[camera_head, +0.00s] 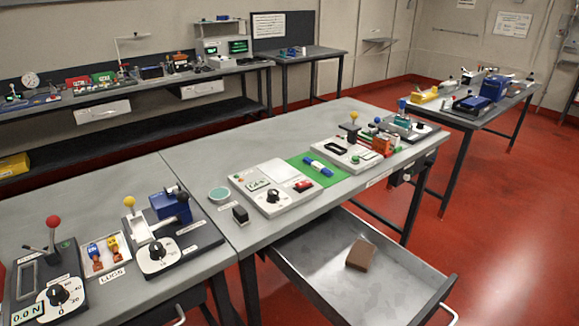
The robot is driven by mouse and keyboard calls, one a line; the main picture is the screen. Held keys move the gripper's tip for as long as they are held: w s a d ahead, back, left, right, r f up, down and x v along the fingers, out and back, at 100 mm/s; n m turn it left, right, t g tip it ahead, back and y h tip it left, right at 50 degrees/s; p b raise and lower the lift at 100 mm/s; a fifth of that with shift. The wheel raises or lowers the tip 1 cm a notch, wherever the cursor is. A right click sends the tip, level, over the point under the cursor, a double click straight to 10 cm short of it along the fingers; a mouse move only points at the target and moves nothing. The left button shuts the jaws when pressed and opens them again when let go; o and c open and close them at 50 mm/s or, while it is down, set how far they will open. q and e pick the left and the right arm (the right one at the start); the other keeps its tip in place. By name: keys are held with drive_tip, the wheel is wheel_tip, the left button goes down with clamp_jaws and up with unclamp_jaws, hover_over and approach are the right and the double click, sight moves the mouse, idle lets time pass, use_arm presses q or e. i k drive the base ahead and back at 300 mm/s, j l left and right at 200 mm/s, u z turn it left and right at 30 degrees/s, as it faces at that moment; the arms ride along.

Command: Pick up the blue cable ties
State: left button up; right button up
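A small blue bundle with a pale band around its middle (319,167) lies on a green mat (334,179) on the grey workbench; it looks like the blue cable ties, though single ties cannot be made out. It lies between a white panel with a black dial (266,202) on its left and another white panel with a black handle (370,160) on its right. Neither of my grippers is in view.
An open metal drawer (320,255) sticks out below the bench, with a brown block (360,255) in it. A black block (240,214) and a round teal dish (219,194) stand left of the panels. Red floor (500,230) is clear at right.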

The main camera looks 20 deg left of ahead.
sight(318, 166)
drive_tip(key=i+l+u, duration=0.15)
drive_tip(key=u, duration=0.2)
drive_tip(key=i+l+u, duration=0.15)
drive_tip(key=u, duration=0.2)
drive_tip(key=i+l+u, duration=0.15)
drive_tip(key=l+u, duration=0.2)
drive_tip(key=i+l+u, duration=0.1)
drive_tip(key=l, duration=0.4)
drive_tip(key=i+l+u, duration=0.15)
drive_tip(key=l, duration=0.3)
drive_tip(key=i+l+u, duration=0.1)
drive_tip(key=l, duration=0.45)
drive_tip(key=i+l+u, duration=0.1)
drive_tip(key=l, duration=0.4)
drive_tip(key=i+l+u, duration=0.15)
drive_tip(key=l, duration=0.4)
drive_tip(key=i, duration=0.05)
